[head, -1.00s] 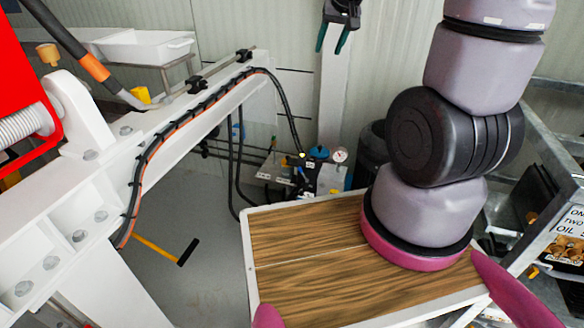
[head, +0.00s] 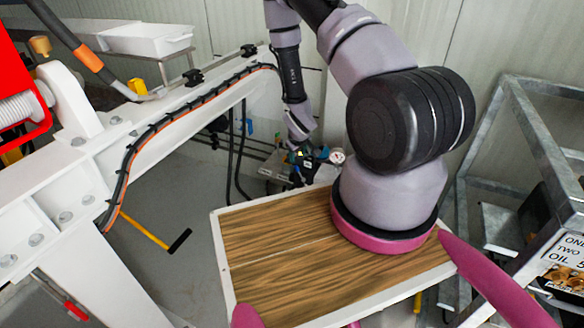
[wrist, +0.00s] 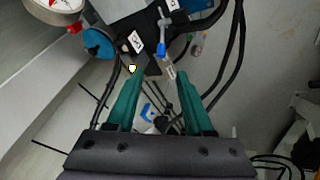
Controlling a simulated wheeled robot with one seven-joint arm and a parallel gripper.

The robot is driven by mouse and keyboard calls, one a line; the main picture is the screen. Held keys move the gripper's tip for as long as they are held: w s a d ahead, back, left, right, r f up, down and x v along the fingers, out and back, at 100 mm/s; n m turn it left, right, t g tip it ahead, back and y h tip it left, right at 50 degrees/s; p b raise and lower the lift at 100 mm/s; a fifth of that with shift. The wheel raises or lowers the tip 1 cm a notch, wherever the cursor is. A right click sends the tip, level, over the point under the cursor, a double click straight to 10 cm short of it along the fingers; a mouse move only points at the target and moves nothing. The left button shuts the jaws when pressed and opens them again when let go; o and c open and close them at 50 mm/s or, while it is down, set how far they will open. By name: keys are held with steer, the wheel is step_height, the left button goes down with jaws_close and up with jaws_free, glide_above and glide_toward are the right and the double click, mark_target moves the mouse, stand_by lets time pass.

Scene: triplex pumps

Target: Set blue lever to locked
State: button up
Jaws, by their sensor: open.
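A small blue lever (wrist: 174,48) sits on the dark block of the pump unit, at the upper middle of the wrist view. It lies ahead of my gripper (wrist: 157,74), whose two green fingers are spread. I see nothing held between them, and the lever appears beyond the fingertips; contact cannot be told. White labels with dark marks (wrist: 136,41) are on the block beside it. In the head view my forearm reaches down to the pump unit (head: 274,168) and hides the lever. Whether the lever reads locked cannot be told.
A round blue cap (wrist: 97,42) and a pressure gauge (wrist: 57,4) are at the upper left of the wrist view; the gauge (head: 337,157) also shows in the head view. Black hoses (wrist: 225,55) run close on the right. A white beam (head: 165,140) stands left of the arm.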

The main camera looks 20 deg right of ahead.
mark_target(297, 167)
steer(key=x, duration=1.1)
steer(key=shift+s+a+f, duration=0.1)
steer(key=shift+f, duration=0.1)
jaws_close()
stand_by(1.0)
